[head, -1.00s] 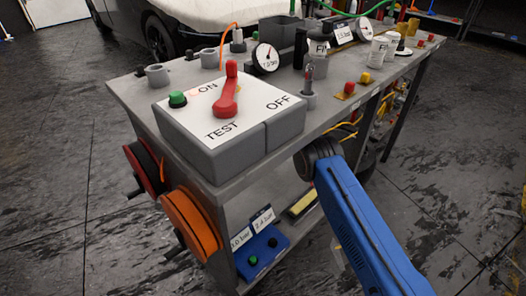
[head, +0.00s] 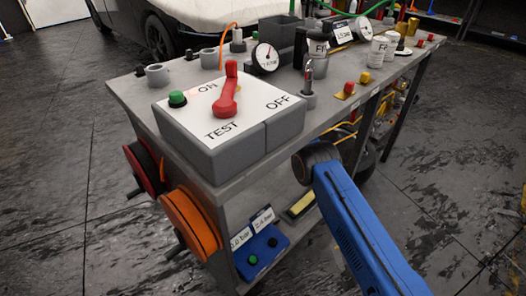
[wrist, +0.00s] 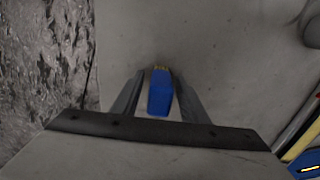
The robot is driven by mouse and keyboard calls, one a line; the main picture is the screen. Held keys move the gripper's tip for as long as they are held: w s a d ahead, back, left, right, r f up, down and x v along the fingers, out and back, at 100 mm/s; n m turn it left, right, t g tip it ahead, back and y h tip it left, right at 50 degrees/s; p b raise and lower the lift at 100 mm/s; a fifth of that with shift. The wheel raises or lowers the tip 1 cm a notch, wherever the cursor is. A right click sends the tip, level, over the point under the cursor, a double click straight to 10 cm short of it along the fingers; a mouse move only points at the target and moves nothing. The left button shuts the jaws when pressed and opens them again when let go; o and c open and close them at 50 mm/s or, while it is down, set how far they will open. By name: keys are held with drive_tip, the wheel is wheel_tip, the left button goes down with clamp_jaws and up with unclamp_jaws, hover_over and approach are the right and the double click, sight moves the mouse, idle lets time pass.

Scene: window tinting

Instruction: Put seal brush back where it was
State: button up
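The seal brush (wrist: 159,94), a small blue block with a yellowish tip, shows in the wrist view between the two fingers of my gripper (wrist: 158,76). The fingers lie close on both sides of it and it looks held, its yellowish tip pointing away from the wrist. A plain grey surface (wrist: 215,50) is behind it; I cannot tell the distance. In the head view my blue arm is beside the bench's near right side, and the gripper and brush are hidden.
The grey bench (head: 235,184) carries a switch box (head: 215,146) with a red lever, gauges, cans and holders. Orange (head: 190,222) and red reels hang at its left end. A blue unit (head: 262,252) sits on the lower shelf. Open floor lies to the right.

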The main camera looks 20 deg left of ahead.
wheel_tip(320, 180, up, 12)
drive_tip(key=shift+r, duration=0.15)
idle(0.6)
idle(0.4)
